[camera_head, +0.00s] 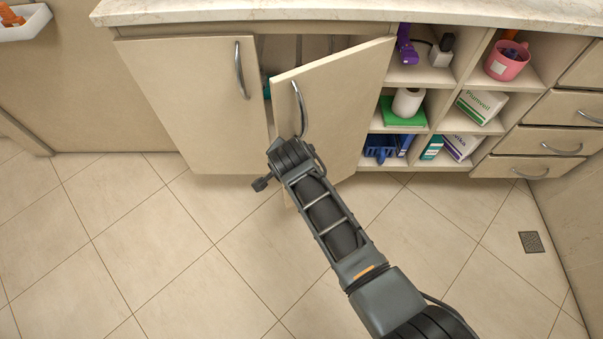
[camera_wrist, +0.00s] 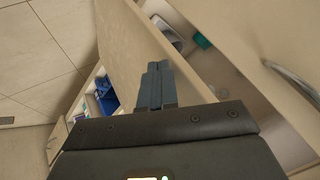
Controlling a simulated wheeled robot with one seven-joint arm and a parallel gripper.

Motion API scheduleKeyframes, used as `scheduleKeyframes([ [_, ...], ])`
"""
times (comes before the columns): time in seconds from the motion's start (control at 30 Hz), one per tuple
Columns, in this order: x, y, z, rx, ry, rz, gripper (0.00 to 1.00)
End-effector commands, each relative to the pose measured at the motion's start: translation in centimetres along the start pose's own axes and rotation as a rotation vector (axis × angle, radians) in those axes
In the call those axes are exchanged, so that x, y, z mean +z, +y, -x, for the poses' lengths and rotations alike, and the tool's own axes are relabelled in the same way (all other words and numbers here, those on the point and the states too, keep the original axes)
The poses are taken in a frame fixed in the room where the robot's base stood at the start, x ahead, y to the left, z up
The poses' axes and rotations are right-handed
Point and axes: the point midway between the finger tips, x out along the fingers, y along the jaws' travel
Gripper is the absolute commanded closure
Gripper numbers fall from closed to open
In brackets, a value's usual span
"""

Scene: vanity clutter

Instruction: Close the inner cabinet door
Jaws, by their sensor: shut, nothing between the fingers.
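The right-hand door (camera_head: 345,90) of the vanity cabinet stands partly open, swung out from its right edge. Its curved metal handle (camera_head: 300,108) is near its free left edge. The left door (camera_head: 190,100) looks shut or nearly so. My gripper is at the open door's lower left in the head view, where my wrist hides part of the door. In the wrist view my gripper (camera_wrist: 158,70) has its fingers together and empty, in front of the open door's panel (camera_wrist: 125,45). I cannot tell whether the fingers touch the panel.
Open shelves (camera_head: 430,75) to the right hold a pink mug (camera_head: 507,61), a white roll (camera_head: 407,102), boxes and a blue basket (camera_head: 379,148). Drawers (camera_head: 547,139) stand at the far right. The tiled floor (camera_head: 130,250) in front is clear apart from my arm.

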Motion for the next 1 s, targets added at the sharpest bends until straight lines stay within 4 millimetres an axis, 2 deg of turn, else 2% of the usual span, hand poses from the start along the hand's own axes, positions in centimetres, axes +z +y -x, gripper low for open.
scheduleKeyframes([
  [0.03, 0.2, -0.5, -1.0, 0.006, 0.01, -0.015, 1.0],
  [0.2, -0.2, -2.4, -2.3, 0.038, 0.041, -0.078, 1.0],
  [0.6, -1.7, -6.1, -5.1, 0.105, 0.108, -0.204, 1.0],
  [1.0, -3.4, -8.6, -7.1, 0.158, 0.158, -0.3, 1.0],
])
